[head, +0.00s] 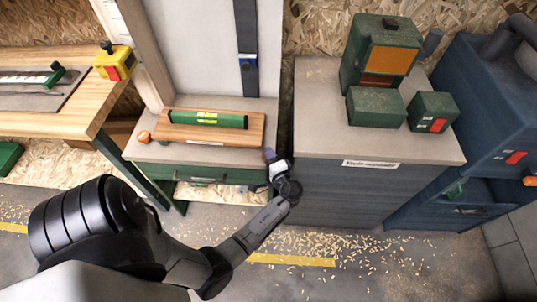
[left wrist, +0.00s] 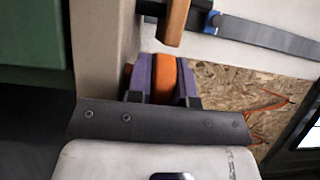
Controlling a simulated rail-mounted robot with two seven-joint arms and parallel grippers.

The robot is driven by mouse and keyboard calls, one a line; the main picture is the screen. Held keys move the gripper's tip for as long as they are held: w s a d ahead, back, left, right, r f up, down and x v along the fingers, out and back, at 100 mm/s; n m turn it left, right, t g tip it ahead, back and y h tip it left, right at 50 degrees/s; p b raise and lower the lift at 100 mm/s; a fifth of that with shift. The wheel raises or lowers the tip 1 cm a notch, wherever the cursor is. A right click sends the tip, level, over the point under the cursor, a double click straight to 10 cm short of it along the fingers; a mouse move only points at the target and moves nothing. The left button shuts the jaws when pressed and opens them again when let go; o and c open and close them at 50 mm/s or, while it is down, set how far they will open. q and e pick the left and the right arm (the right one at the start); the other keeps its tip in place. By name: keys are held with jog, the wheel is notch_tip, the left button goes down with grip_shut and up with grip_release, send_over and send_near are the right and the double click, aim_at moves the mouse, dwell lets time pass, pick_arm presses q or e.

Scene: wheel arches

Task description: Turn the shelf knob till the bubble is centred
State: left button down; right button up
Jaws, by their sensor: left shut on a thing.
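A wooden shelf (head: 166,129) carries a green spirit level (head: 180,118) with yellow-green vials. The bubble is too small to make out. An orange knob (head: 143,136) shows near the shelf's left end. My left gripper (head: 270,155) is beside the shelf's right end. In the left wrist view its purple fingers are shut on an orange knob (left wrist: 161,80), which they hide in the head view. The shelf's wooden end (left wrist: 174,20) shows above the fingers in the left wrist view. My right gripper is not in view.
A grey-topped cabinet (head: 320,130) stands close to the right of my left gripper, with green boxes (head: 375,107) on it. A wooden workbench (head: 60,120) with a yellow switch box (head: 114,62) is at the left. A green drawer (head: 200,174) lies below the shelf.

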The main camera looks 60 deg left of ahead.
pick_arm(q)
jog(key=m+t, duration=0.2)
jog(key=t, duration=0.1)
jog(key=shift+s+t+h+p, duration=0.1)
jog(key=shift+t+h+p, duration=0.2)
jog(key=shift+p, duration=0.1)
jog(key=shift+m+t+h, duration=0.4)
jog(key=shift+m+t, duration=0.7)
jog(key=shift+t, duration=0.1)
jog(key=m+t+h, duration=0.1)
jog(key=m+t, duration=0.1)
jog(key=t, duration=0.1)
jog(key=shift+f+h, duration=0.1)
jog(key=shift+h, duration=0.2)
jog(key=shift+m+t+h+b, duration=0.45)
jog(key=shift+m+t+h, duration=0.45)
jog(key=shift+t, duration=0.2)
jog(key=shift+m+t+h, duration=0.3)
jog(key=shift+t, duration=0.1)
jog(key=c, duration=1.3)
grip_release()
